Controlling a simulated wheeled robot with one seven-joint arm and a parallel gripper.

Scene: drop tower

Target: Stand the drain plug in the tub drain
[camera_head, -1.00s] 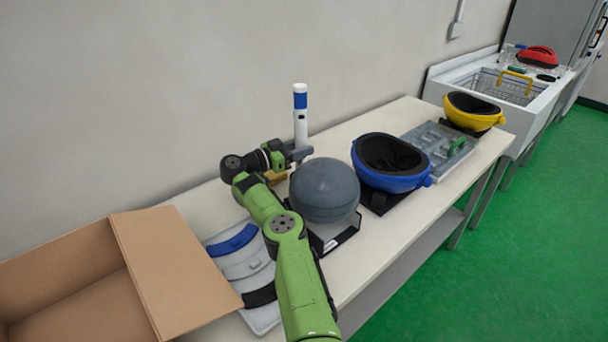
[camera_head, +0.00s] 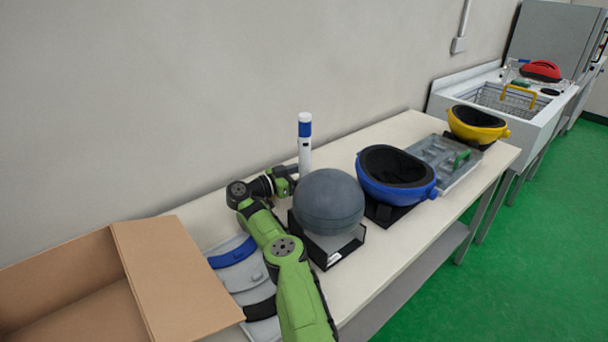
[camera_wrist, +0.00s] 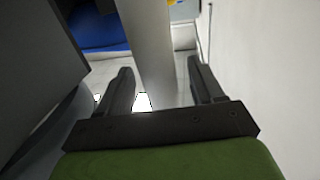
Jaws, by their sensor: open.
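An upright white tube with a blue band (camera_head: 305,130), apparently the drain plug, stands at the back of the table by the wall; its foot is hidden behind the grey ball. My gripper (camera_head: 292,170) is beside its lower part, partly hidden by the ball. In the wrist view, my gripper (camera_wrist: 160,68) is open, with the pale tube (camera_wrist: 147,45) between its two fingers; I cannot tell whether either finger touches it. The white tub (camera_head: 535,118) is at the far right, with a wire basket in it. Its drain is not visible.
The grey ball (camera_head: 329,202) on its black stand is close in front of my gripper. A blue helmet (camera_head: 430,190), a grey tray (camera_head: 462,178) and a yellow helmet (camera_head: 480,132) line the table. An open carton (camera_head: 185,285) is at left.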

